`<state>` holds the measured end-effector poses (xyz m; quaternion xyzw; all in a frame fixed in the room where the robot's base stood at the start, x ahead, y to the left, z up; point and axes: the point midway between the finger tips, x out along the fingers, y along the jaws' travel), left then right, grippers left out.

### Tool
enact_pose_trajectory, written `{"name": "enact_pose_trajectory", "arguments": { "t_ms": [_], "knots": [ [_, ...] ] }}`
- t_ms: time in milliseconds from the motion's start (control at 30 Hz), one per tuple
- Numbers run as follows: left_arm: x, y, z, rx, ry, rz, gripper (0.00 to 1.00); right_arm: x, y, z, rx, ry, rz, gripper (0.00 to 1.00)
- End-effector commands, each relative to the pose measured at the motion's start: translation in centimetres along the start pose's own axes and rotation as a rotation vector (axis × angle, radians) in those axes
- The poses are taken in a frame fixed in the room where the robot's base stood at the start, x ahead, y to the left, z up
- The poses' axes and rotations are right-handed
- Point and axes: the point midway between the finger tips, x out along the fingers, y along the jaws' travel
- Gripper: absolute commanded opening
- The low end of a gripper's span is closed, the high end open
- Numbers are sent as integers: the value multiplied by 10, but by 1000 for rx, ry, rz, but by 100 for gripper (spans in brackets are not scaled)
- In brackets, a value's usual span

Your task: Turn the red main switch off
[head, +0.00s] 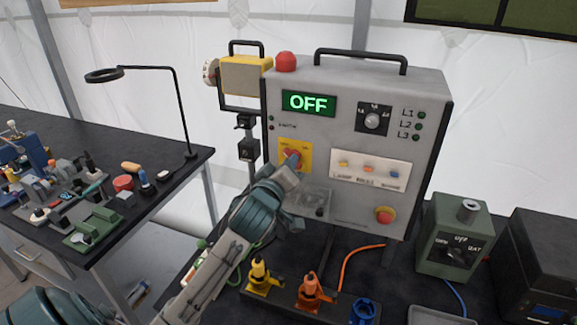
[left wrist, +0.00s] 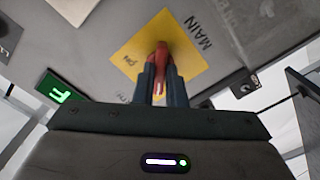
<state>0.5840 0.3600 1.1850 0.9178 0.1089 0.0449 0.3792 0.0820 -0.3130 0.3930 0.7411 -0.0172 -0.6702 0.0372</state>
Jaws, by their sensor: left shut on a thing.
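The red main switch (head: 291,155) sits on a yellow plate (head: 306,153) at the left of the grey control box (head: 350,107). In the left wrist view the switch (left wrist: 162,56) stands between my fingers, on the yellow plate (left wrist: 185,38) marked MAIN. My left gripper (head: 288,166) is shut on the switch; its fingers also show in the left wrist view (left wrist: 160,80). The fingers partly hide the switch in both views. The green display (head: 309,103) on the box reads OFF. My right gripper is not in view.
The box also carries a red dome (head: 285,62), a dial (head: 372,120), a row of small switches (head: 369,168) and a red stop button (head: 384,215). Yellow (head: 260,278) and orange (head: 311,292) connectors stand in front. A green box (head: 452,238) stands right. A cluttered bench is left.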

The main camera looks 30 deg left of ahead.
Motion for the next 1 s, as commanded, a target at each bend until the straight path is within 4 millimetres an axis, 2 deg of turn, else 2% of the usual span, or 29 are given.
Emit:
{"name": "enact_pose_trajectory", "arguments": {
  "t_ms": [500, 533, 600, 633, 867, 1000],
  "knots": [
    [0, 0, 0, -18, 0, 1, 0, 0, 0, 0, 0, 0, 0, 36],
    [0, 0, 0, -18, 0, 1, 17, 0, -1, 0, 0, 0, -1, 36],
    [0, 0, 0, -18, 0, 1, 30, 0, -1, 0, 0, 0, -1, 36],
    [0, 0, 0, -18, 0, 1, 33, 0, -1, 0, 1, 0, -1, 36],
    [0, 0, 0, -17, 0, 1, 33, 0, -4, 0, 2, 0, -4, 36],
    [-6, -1, 1, -16, 0, 2, 33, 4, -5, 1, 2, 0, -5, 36]
  ]
}}
